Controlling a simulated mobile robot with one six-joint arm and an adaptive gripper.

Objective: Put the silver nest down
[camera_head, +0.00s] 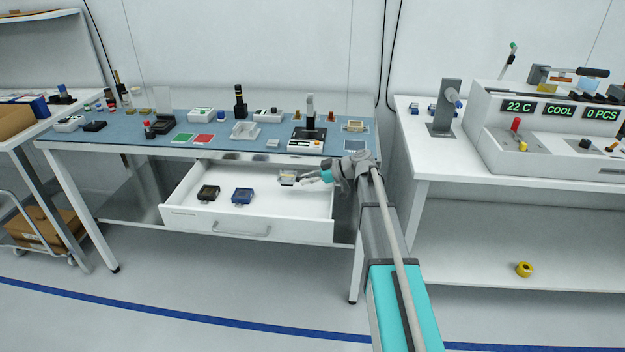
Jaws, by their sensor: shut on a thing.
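The silver nest (287,176) is a small pale metal block. My gripper (300,180) is shut on it, reaching in from the right over the right part of the open white drawer (200,221). The nest appears to be at or just above the drawer's inside; I cannot tell whether it touches the floor. The fingers cover part of its right side. A dark nest (208,193) and a blue nest (242,196) lie in the left and middle of the drawer, apart from the silver one.
The blue-topped bench (226,150) above holds several fixtures, a green pad (182,138), a red pad (203,140) and a small metal fixture (354,126). A machine (548,135) stands on the right table. The drawer has free floor in front of the silver nest.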

